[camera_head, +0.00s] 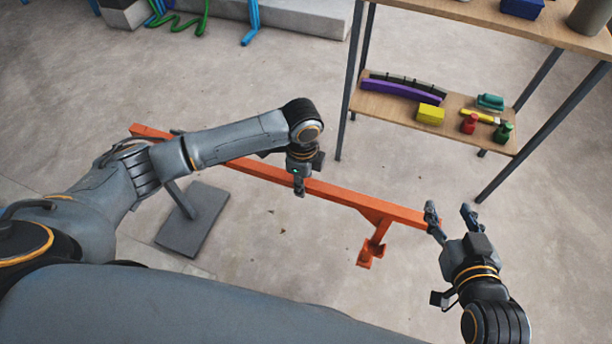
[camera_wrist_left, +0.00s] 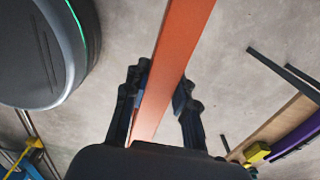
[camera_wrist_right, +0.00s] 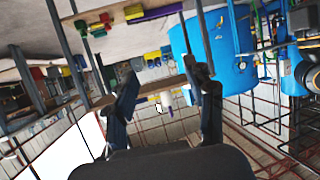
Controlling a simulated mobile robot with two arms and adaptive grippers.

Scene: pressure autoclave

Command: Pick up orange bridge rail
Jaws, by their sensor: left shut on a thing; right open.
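The orange bridge rail (camera_head: 345,196) is a long straight bar that runs from the upper left to the right in the head view, with a short leg and foot near its right end. My left gripper (camera_head: 300,186) is shut on the rail near its middle. In the left wrist view the rail (camera_wrist_left: 172,70) passes between the fingers of my left gripper (camera_wrist_left: 158,105). My right gripper (camera_head: 452,215) is open and empty, just beyond the rail's right end. In the right wrist view my right gripper (camera_wrist_right: 165,95) has nothing between its fingers. My left arm hides part of the rail.
A shelf unit stands at the upper right, its lower board (camera_head: 385,107) bearing a purple bar (camera_head: 402,90), a yellow block (camera_head: 430,114) and small bottles. A grey base plate (camera_head: 195,222) with a post is on the floor at left.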

